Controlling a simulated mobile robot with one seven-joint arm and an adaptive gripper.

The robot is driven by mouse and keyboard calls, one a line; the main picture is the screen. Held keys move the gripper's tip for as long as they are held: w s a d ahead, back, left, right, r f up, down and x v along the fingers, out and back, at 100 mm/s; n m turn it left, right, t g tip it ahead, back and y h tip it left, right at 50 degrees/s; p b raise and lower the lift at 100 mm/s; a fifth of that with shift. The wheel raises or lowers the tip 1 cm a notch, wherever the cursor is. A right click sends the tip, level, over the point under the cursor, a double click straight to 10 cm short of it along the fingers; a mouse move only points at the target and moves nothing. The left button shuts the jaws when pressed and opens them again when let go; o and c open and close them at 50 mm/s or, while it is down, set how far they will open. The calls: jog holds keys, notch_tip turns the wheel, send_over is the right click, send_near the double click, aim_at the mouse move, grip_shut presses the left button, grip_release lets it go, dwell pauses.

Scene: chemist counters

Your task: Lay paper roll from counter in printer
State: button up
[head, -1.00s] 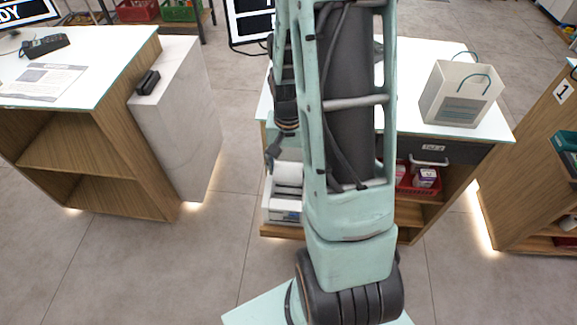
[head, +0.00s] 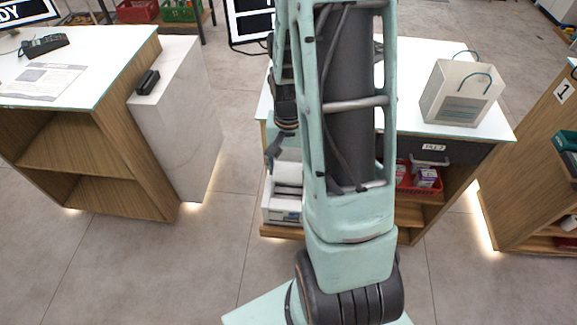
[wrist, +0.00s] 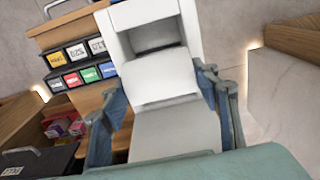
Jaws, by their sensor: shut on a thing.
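In the wrist view my gripper (wrist: 160,84) has one finger on each side of a plain white paper roll (wrist: 160,74) and is shut on it. The roll is in front of the white printer (wrist: 187,20), close to its dark opening. I cannot tell whether the roll touches the printer. A pale flat surface lies below the roll between the fingers. In the head view the printer (head: 283,208) stands low in the counter (head: 420,118), partly hidden by my arm.
A white paper bag (head: 458,95) stands on the counter top. Below it are a drawer (head: 435,153) and a red basket (head: 404,182) with small boxes. Colourful labelled packs (wrist: 85,75) sit left of the printer. Open floor (head: 225,225) separates the left counter.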

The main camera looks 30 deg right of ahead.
jog(key=shift+f+b, duration=1.25)
jog(key=shift+f, duration=0.3)
jog(key=o, duration=1.3)
notch_tip(320, 180, up, 12)
jog(key=shift+r, duration=0.1)
notch_tip(320, 180, up, 8)
jog(key=p, duration=0.6)
